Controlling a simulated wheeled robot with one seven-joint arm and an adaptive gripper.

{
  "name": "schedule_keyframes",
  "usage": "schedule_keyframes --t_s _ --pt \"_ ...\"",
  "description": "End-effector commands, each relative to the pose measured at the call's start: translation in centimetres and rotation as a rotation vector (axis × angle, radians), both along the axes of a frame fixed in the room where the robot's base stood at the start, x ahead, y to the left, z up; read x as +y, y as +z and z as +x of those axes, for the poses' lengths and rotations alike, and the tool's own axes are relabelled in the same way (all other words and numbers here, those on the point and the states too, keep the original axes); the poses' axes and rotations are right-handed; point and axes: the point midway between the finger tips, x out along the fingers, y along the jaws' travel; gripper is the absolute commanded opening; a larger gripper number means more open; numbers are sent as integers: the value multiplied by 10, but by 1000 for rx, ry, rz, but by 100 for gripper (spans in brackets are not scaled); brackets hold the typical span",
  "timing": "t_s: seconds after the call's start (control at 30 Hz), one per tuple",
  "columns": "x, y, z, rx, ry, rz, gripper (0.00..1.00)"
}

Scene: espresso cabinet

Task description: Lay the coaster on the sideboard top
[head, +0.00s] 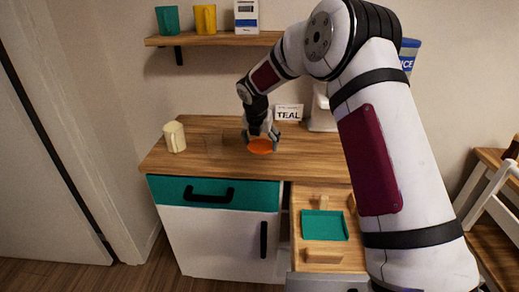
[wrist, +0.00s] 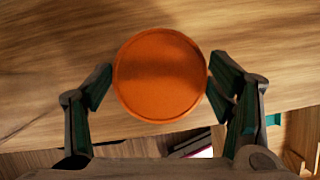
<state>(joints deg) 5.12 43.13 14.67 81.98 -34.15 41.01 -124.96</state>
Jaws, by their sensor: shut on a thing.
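The coaster (head: 260,147) is a round orange disc in the head view, at the middle of the sideboard top (head: 220,150). It also shows large in the wrist view (wrist: 160,75), with a raised rim. My gripper (head: 262,138) is shut on the coaster, with a finger at each side of its edge; the fingers also show in the wrist view (wrist: 160,85). The coaster is over the wooden top near its front edge. I cannot tell whether it touches the wood.
A cream cup (head: 175,137) stands at the left of the top. A "TEAL" sign (head: 289,113) stands behind. An open drawer (head: 323,200) at the right holds a teal tray (head: 325,225). A shelf (head: 215,40) above bears a teal cup (head: 168,20) and yellow cup (head: 205,18).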

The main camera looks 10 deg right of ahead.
Motion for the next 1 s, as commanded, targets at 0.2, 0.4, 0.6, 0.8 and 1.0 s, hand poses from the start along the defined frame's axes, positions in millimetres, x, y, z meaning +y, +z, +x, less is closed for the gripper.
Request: schedule_keyframes --t_s 0.2,0.4,0.6,0.8,1.0 --pt "1 -1 12 -1 -1 1 40" --pt "1 -25 14 5 0 0 40" --pt "1 -36 15 -1 -1 1 40" --pt "1 -37 14 0 -2 1 40" --pt "1 -39 14 1 -2 1 95"
